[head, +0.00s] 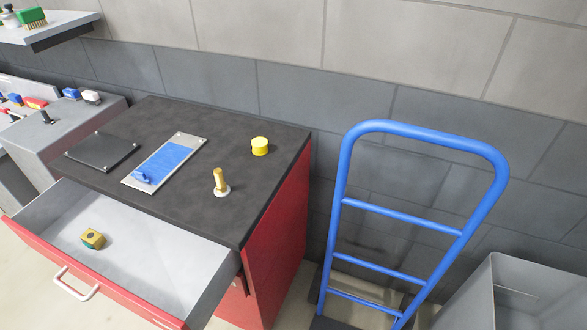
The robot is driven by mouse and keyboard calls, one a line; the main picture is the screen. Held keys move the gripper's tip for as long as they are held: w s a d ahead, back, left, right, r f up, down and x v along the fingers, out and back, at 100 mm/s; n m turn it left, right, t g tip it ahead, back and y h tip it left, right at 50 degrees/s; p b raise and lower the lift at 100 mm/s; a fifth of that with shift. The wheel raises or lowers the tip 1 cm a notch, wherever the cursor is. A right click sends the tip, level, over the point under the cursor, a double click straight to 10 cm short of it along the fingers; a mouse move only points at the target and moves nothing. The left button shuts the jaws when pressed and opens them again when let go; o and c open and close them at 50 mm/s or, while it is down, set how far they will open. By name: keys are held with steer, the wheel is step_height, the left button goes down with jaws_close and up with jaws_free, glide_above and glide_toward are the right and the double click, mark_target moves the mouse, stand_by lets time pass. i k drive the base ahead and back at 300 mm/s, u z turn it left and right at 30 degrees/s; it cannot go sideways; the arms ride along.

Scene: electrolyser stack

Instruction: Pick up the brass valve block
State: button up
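A small brass-coloured block (93,238) with a dark round spot on its top and a greenish lower part sits in the open drawer (165,251). It is left of the drawer's middle, near the front wall, with bare drawer floor to its right. It looks like the brass valve block. A second brass-coloured piece (220,180), slim and upright on a white round base, stands on the dark cabinet top (255,195). My gripper is not in view.
The cabinet top also holds a yellow round cap (260,146), a plate with a blue sheet (166,160) and a dark plate (102,151). A blue hand truck (345,190) stands to the right, beside a grey bin (490,300). A shelf (50,28) overhangs at upper left.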

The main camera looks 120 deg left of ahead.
mark_target(92, 240)
steer(key=z, duration=0.25)
steer(key=k, duration=0.25)
steer(key=z, duration=3.6)
steer(key=k, duration=0.55)
steer(key=z, duration=0.05)
